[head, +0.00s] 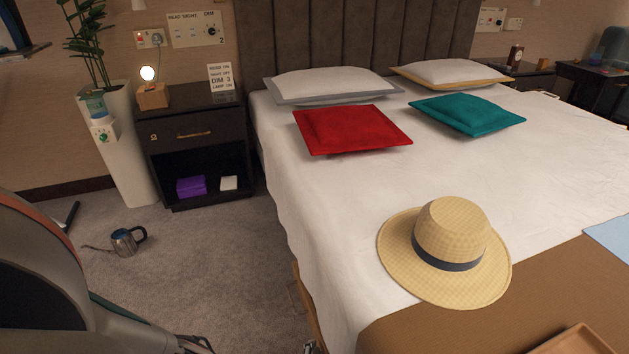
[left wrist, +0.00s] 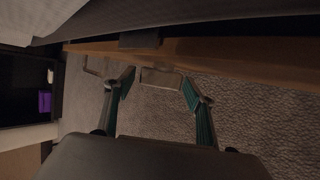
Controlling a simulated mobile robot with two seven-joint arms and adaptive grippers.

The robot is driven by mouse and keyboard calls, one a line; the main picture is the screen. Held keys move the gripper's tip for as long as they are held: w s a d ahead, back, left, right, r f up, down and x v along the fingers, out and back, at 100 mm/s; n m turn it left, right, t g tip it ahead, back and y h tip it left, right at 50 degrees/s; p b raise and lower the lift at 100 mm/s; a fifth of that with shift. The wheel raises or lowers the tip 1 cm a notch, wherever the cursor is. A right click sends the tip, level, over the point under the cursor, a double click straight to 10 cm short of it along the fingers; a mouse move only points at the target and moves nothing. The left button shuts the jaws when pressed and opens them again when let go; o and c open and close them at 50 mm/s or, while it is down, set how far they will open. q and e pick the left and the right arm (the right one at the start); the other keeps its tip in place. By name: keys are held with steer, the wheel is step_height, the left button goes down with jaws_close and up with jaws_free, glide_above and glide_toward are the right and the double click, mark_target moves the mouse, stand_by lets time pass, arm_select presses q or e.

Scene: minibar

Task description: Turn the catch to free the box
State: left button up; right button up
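In the left wrist view my left gripper (left wrist: 158,84) is open, its two green-padded fingers apart, beside the wooden side of the bed. A pale rectangular metal piece (left wrist: 160,78) shows between the fingertips; I cannot tell whether it is the catch or whether they touch it. A dark block (left wrist: 140,38) sits on the wooden rail above it. A thin loop-like frame (left wrist: 95,66) shows to the left. No box shows at the rail. A purple box (head: 191,187) lies in the open nightstand shelf and also shows in the left wrist view (left wrist: 45,101). My right gripper is not in view.
The bed (head: 330,215) holds cushions, a straw hat (head: 455,235) and a wooden tray (head: 575,343). The nightstand (head: 190,135) and a tall white planter (head: 126,150) stand at the left.

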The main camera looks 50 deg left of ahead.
arm_select(q)
steer(key=c, duration=0.8)
steer(key=shift+o, duration=0.2)
steer(key=shift+o, duration=0.2)
steer(key=shift+f+y, duration=0.15)
steer(key=shift+y, duration=0.15)
steer(key=shift+t, duration=0.3)
steer(key=shift+c, duration=0.2)
steer(key=o, duration=1.1)
steer(key=shift+y, duration=0.3)
steer(key=shift+o, duration=0.2)
steer(key=shift+s, duration=0.1)
